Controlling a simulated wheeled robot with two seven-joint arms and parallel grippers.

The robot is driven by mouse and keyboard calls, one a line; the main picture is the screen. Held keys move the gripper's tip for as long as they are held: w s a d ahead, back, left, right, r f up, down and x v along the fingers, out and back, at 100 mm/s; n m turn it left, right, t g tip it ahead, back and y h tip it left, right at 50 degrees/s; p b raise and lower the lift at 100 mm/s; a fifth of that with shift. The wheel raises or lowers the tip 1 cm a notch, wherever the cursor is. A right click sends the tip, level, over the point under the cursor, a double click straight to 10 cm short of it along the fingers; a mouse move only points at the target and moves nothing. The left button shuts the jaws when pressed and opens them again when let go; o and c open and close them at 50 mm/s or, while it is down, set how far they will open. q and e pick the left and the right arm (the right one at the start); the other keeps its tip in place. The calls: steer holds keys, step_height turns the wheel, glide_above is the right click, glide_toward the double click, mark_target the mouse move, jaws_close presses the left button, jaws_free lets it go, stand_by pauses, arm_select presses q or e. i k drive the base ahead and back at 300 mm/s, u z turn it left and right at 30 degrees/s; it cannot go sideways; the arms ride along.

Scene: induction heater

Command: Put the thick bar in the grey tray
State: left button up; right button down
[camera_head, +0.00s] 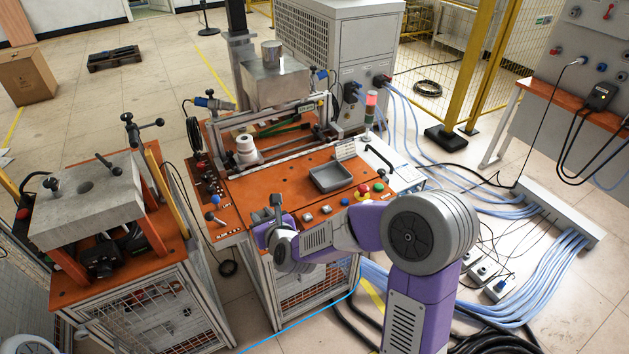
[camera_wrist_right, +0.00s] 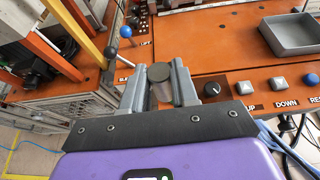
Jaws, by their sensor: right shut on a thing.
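The thick bar (camera_wrist_right: 160,82), a short grey cylinder with a round end face, is between the fingers of my right gripper (camera_wrist_right: 158,88) in the right wrist view. The gripper is shut on it. In the head view my right gripper (camera_head: 276,208) is at the front edge of the orange worktop, left of and nearer than the grey tray; the bar is hard to make out there. The grey tray (camera_head: 331,178) lies on the worktop and looks empty. It also shows at the upper right of the right wrist view (camera_wrist_right: 291,42). My left gripper is not in view.
Buttons and a red emergency stop (camera_head: 363,190) line the worktop's front and right side. A white stacked cylinder (camera_head: 246,152) and the heater frame stand behind. A blue-knobbed lever (camera_wrist_right: 126,31) rises left of the gripper. The orange surface (camera_head: 275,185) left of the tray is clear.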

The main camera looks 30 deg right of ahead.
mark_target(332, 178)
steer(key=u, duration=2.25)
steer(key=k, duration=1.25)
steer(key=z, duration=1.85)
steer(key=i, duration=1)
